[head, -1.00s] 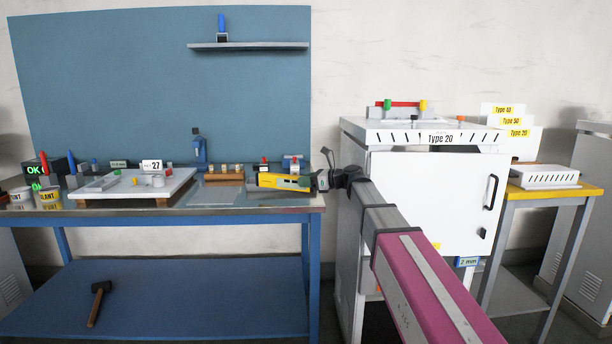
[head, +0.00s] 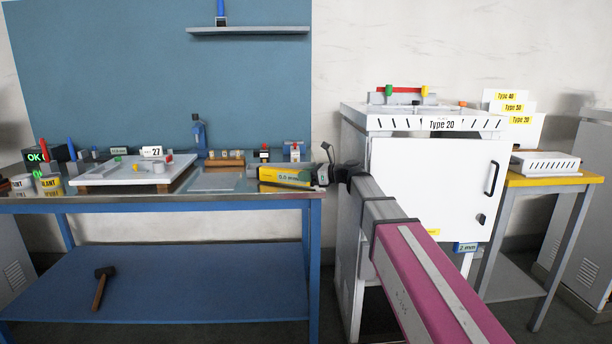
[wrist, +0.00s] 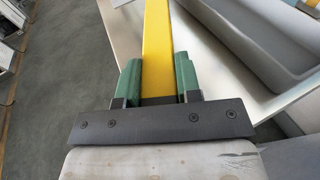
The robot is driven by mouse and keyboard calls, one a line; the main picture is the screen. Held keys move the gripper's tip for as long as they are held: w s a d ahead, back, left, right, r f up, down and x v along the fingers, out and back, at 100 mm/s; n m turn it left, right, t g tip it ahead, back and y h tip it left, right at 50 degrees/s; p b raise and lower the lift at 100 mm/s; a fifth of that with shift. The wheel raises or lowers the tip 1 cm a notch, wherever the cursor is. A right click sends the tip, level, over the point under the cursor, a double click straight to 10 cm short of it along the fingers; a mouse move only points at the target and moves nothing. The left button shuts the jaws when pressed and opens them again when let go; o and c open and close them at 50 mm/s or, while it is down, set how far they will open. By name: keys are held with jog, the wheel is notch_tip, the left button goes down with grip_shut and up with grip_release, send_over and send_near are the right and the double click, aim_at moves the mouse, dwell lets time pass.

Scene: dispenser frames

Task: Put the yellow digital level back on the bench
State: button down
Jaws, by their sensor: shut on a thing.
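The yellow digital level (head: 284,176) is at the right end of the bench (head: 225,198) in the head view, tilted slightly, with a lit display on its side. My gripper (head: 324,176) is at its right end, by the bench's right edge. In the wrist view the green fingers of my gripper (wrist: 159,80) are shut on the yellow level (wrist: 157,40), which runs away from me over the bench top (wrist: 222,75). Whether the level's underside touches the bench cannot be told.
A white tray table (head: 140,176), a blue bottle (head: 199,136) and small blocks stand on the bench. A grey trough (wrist: 262,50) lies right of the level in the wrist view. A white cabinet (head: 430,190) stands close right of the bench.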

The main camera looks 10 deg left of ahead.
jog(key=shift+f, duration=0.45)
jog(key=c, duration=0.7)
grip_release()
